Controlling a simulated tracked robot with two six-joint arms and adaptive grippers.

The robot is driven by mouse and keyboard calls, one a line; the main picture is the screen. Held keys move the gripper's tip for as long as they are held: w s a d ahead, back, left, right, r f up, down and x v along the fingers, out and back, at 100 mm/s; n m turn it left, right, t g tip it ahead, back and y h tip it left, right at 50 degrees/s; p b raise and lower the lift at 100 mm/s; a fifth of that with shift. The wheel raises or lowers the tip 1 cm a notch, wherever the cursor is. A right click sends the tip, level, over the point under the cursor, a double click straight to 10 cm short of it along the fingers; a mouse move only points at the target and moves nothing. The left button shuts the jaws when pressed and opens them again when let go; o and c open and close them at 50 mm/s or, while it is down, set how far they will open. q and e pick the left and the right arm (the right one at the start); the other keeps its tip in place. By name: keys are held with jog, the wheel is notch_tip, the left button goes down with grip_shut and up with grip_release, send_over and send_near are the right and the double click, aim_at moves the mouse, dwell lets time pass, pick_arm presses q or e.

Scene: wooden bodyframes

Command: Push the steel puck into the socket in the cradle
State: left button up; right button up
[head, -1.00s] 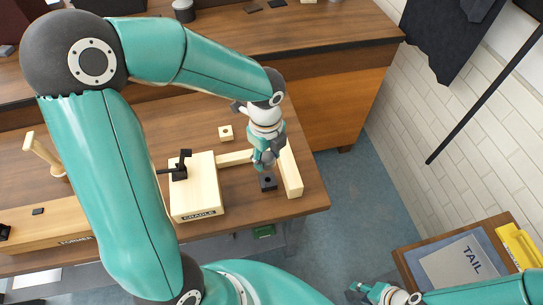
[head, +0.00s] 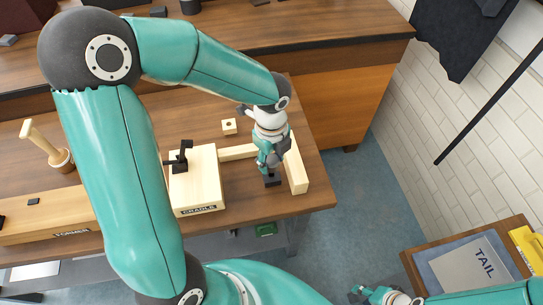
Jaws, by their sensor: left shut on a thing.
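The cradle (head: 209,176) is a pale wooden block, labelled on its front face, on the brown bench. A black clamp (head: 180,157) stands on its left part. I cannot make out its socket. My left gripper (head: 269,169) points down to the right of the cradle. It is shut at the top of a small dark block (head: 272,181), which sits low between the cradle and a pale rail. The fingers hide the block's top. I cannot clearly identify the steel puck. My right gripper (head: 364,294) is small at the bottom edge, away from the bench, and its jaws are unclear.
A pale wooden rail (head: 296,165) stands right of my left gripper, near the bench's right edge. A wooden mallet (head: 48,147) and the former (head: 60,222) are at left. A side table (head: 413,263) stands lower right.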

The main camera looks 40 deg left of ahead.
aim_at(272, 168)
pick_arm(q)
jog(key=shift+f+b, duration=0.35)
jog(key=shift+f, duration=0.35)
dwell(1.2)
jog(key=shift+f+b, duration=1.1)
jog(key=shift+f, duration=0.55)
jog(key=o, duration=1.4)
jog(key=shift+c, duration=0.2)
jog(key=shift+r, duration=0.15)
notch_tip(272, 168, up, 12)
jog(key=shift+f, duration=0.15)
